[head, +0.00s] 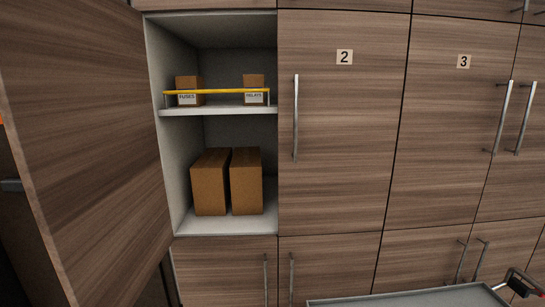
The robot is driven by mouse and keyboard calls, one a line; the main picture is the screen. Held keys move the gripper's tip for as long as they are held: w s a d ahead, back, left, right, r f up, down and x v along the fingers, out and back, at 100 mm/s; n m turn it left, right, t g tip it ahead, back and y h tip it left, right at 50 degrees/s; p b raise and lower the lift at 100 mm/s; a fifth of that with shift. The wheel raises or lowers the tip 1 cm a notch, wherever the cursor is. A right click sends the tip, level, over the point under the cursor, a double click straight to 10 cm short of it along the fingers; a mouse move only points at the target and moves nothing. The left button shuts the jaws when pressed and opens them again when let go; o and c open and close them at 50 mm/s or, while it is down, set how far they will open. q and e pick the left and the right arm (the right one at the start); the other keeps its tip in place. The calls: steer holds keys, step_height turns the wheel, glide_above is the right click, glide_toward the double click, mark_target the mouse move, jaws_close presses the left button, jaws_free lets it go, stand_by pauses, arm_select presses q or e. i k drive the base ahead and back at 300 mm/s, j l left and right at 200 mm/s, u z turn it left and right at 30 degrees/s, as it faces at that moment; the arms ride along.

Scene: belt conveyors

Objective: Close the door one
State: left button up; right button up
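A wood-grain cabinet door (85,140) stands swung open on the left, hinged at the left side of an open compartment. Its inner face is towards me, and no number shows on it. The open compartment (183,145) is left of the closed door marked 2 (345,150). Neither of my grippers can be made out in the head view.
The compartment's upper shelf (220,109) holds small boxes labelled FUSES (188,86) and RELAYS (254,83) behind a yellow bar (216,92). Two brown boxes (246,180) stand below. Door 3 (445,140) is closed. A grey tray-like surface (410,299) is at the bottom right.

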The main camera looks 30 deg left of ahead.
mark_target(77, 111)
steer(key=k+j+u, duration=0.1)
steer(key=j+u, duration=0.15)
steer(key=j, duration=0.85)
steer(key=j+u, duration=0.25)
steer(key=j, duration=0.8)
